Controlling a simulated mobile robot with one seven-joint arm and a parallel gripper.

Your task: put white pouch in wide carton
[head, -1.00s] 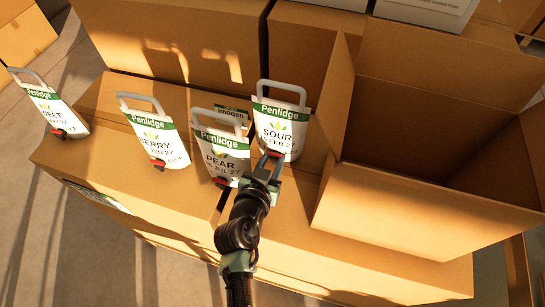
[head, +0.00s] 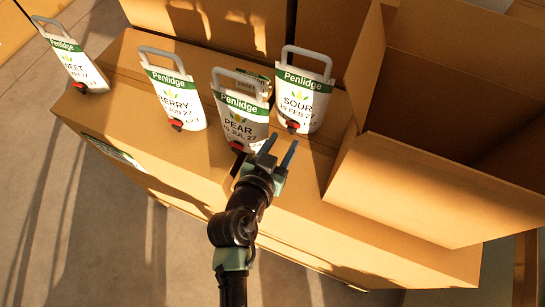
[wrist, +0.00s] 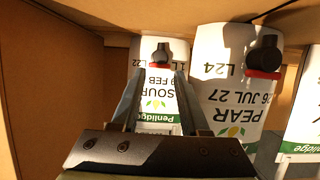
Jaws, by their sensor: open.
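Several white Penlidge pouches with green bands, grey handles and red-and-black spouts stand on a long closed carton. The SOUR pouch (head: 306,92) is rightmost, beside the PEAR pouch (head: 240,118). The wide carton (head: 430,195) stands open at the right, its inside shadowed and its floor not visible. My gripper (head: 279,150) is open and empty, in front of the SOUR and PEAR pouches. In the wrist view, the SOUR pouch (wrist: 159,90) appears upside down between the finger lines, beyond the tips; the PEAR pouch (wrist: 225,85) is just right of them.
The BERRY pouch (head: 175,92) and another pouch (head: 75,62) stand farther left. The long closed carton (head: 160,150) bears the pouches. Larger cartons (head: 215,25) stand behind it. Open floor (head: 50,200) lies at the left front.

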